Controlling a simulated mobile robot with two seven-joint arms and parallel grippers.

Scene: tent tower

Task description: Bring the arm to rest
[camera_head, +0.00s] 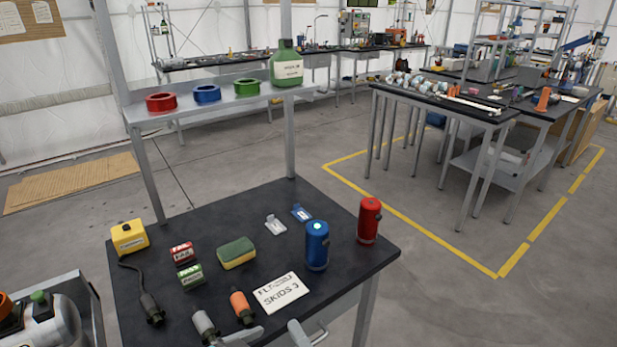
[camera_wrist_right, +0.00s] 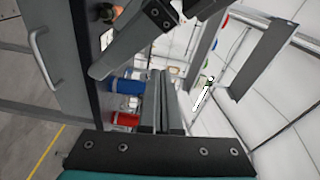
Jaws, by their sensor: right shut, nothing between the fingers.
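My right gripper (camera_head: 298,331) shows only in part at the bottom edge of the head view, at the front edge of the black table (camera_head: 335,287). In the right wrist view its two fingers (camera_wrist_right: 161,98) lie together, shut and empty. A second grey piece (camera_head: 243,337), which looks like part of my left gripper, shows at the bottom edge beside the grey cylinder (camera_head: 204,325); its jaws cannot be made out. Most of both arms is out of the head view.
Near the front edge are a white label card (camera_head: 282,292), an orange-ended cylinder (camera_head: 241,306), a blue canister (camera_head: 317,245) and a red canister (camera_head: 369,220). A sponge (camera_head: 236,252) and yellow box (camera_head: 129,236) lie further left. Open floor lies right of the table.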

